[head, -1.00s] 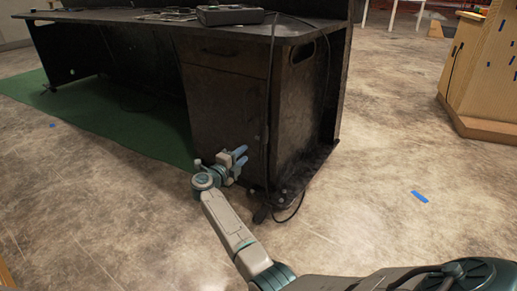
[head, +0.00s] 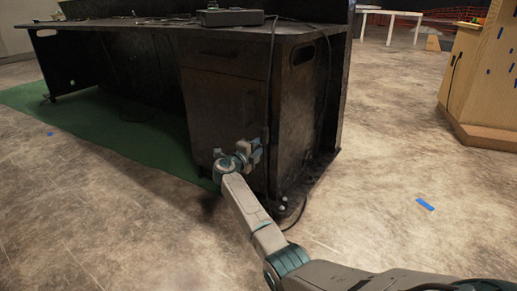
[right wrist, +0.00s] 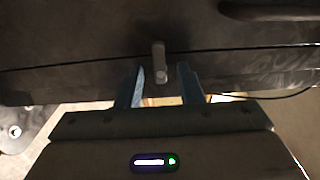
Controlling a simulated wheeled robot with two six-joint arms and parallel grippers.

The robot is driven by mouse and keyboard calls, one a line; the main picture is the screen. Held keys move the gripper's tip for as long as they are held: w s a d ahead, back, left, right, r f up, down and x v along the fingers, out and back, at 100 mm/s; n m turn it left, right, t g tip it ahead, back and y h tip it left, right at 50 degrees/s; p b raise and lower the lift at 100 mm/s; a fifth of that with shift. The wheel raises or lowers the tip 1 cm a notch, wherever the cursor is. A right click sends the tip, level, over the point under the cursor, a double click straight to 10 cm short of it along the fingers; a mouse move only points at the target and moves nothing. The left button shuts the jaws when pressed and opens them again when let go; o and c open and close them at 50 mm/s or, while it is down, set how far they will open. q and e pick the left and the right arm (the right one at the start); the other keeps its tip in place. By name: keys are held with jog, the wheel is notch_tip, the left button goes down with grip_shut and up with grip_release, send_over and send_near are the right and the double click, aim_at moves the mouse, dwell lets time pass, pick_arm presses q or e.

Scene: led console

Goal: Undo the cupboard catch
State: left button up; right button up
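The dark cupboard (head: 215,115) is under the right end of the black desk, its door shut. In the right wrist view, the catch (right wrist: 159,62) is a small grey bar lying across the dark seam at the door edge. My right gripper (head: 256,151) is at the lower front corner of the cupboard. In the right wrist view its blue fingers (right wrist: 161,70) are apart, one on each side of the catch, with gaps visible between. I cannot tell how deep the fingers reach. The catch is too small to make out in the head view. My left gripper is not in view.
A dark handle (right wrist: 265,12) is near the catch on the door. A black cable hangs down the cupboard corner to the floor. A grey device (head: 231,17) lies on the desk (head: 150,24). A green mat (head: 110,137) lies underneath.

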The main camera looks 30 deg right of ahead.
grip_shut()
jog(key=shift+m, duration=0.3)
jog(key=m, duration=0.3)
jog(key=shift+p, duration=0.3)
jog(key=m, duration=0.3)
jog(key=shift+f+m, duration=0.1)
jog(key=shift+m, duration=0.2)
jog(key=m+b, duration=0.2)
jog(key=m, duration=0.3)
jog(key=shift+f+b, duration=0.1)
jog(key=shift+b, duration=0.2)
jog(key=m+b, duration=0.2)
jog(key=m, duration=0.3)
jog(key=shift+b, duration=0.3)
jog(key=shift+m, duration=0.4)
